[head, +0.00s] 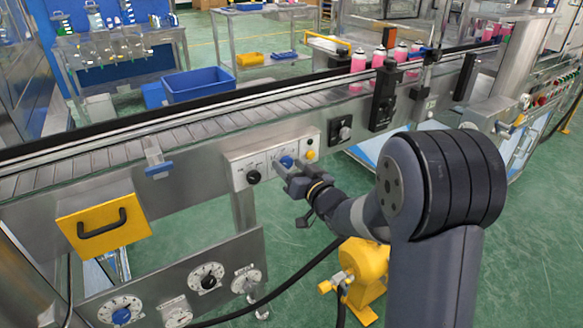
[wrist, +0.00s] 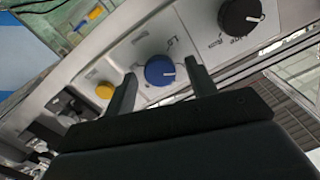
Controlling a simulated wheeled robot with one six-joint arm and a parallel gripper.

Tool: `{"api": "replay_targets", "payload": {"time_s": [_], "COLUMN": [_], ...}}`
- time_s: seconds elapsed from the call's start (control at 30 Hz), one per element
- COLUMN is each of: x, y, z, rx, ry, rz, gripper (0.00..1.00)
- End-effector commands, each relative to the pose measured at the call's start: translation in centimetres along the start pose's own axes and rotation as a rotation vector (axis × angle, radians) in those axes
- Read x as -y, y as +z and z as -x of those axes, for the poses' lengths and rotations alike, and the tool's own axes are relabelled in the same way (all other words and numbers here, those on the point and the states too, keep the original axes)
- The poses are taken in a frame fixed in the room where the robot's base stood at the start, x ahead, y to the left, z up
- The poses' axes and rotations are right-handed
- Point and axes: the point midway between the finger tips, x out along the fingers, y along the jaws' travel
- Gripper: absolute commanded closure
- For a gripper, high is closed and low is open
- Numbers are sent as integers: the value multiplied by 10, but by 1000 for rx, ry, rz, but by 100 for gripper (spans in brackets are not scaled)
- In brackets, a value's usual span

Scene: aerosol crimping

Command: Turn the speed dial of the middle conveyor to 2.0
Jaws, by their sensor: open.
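A light control panel (head: 233,158) is set on the front of the conveyor (head: 110,153). It carries a black knob (head: 253,177), a blue knob (head: 287,161) and a yellow button (head: 309,154). My gripper (head: 288,173) is open at the blue knob. In the wrist view its fingers (wrist: 161,72) stand on either side of the knob; I cannot tell whether they touch it. The scale marks are too small to read.
Below, a lower panel (head: 186,272) carries several round dials. A yellow handled box (head: 104,218) is at left. Pink cans (head: 377,62) stand on the line behind. A black box (head: 383,97) and another black knob (head: 345,131) are to the right of the panel. A yellow machine (head: 365,268) is below my arm.

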Motion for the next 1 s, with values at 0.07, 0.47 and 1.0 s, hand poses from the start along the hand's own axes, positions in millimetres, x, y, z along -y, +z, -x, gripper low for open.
{"api": "replay_targets", "payload": {"time_s": [0.07, 0.47, 1.0], "x": [0, -1, 0], "y": [0, -1, 0], "z": [0, 53, 108], "rx": [0, -1, -1], "ry": [0, 3, 0], "rz": [0, 0, 0], "gripper": [46, 46, 46]}}
